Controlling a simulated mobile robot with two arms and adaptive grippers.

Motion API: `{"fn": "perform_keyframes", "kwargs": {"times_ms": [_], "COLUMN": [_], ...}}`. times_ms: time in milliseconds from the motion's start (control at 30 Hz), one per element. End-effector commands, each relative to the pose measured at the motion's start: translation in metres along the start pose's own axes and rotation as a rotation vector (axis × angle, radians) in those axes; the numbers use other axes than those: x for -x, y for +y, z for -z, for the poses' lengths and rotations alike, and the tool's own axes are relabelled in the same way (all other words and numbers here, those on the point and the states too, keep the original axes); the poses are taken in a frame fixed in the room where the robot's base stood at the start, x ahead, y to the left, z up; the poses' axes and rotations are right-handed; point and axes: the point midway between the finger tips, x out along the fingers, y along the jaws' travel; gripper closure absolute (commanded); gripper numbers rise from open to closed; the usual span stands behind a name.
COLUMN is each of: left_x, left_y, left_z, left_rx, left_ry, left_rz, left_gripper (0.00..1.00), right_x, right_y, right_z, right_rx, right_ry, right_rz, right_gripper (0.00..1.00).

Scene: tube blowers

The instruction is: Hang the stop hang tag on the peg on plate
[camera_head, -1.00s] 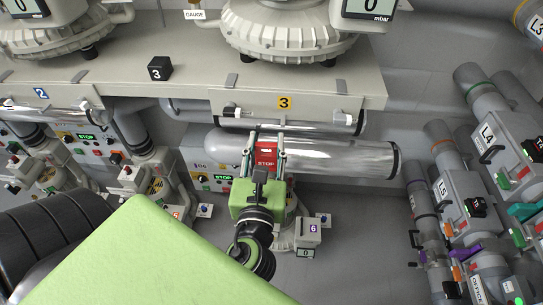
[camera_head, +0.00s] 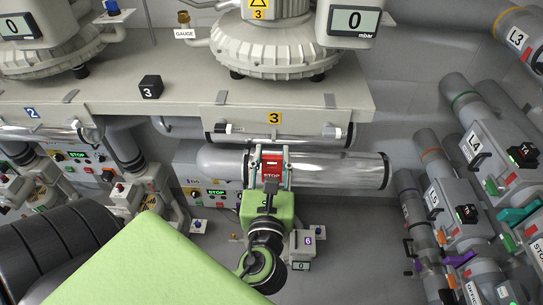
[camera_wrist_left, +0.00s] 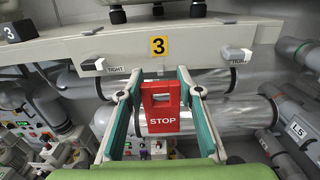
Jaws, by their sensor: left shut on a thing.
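The red stop hang tag (camera_head: 272,166), with a slot near its top and white STOP lettering, is held between the fingers of my left gripper (camera_head: 271,163). In the left wrist view the tag (camera_wrist_left: 160,112) hangs upright between the green-lined fingers (camera_wrist_left: 160,105). The grey plate (camera_head: 240,113) with the yellow 3 label is behind and above the tag, and the tag appears apart from it. My right gripper is not in view.
Two knobs marked TIGHT, one left (camera_wrist_left: 91,65) and one right (camera_wrist_left: 236,54), stick out from the plate's lower edge. A shiny horizontal cylinder (camera_head: 340,170) runs behind the tag. A black cube (camera_head: 150,87) marked 3 sits on the bench. Pipes and valves (camera_head: 470,205) crowd the right.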

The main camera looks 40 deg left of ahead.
Motion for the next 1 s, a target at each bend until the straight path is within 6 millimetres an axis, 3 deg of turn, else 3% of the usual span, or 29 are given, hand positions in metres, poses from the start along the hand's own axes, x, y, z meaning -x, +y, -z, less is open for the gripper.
{"fn": "perform_keyframes", "kwargs": {"times_ms": [1000], "left_x": [-0.062], "left_y": [0.000], "left_z": [0.001], "left_rx": [0.001], "left_ry": [-0.001], "left_rz": [-0.001], "left_gripper": [0.81], "right_x": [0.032], "right_y": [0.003], "right_z": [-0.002], "right_rx": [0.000], "right_ry": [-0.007], "right_rz": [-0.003], "right_gripper": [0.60]}}
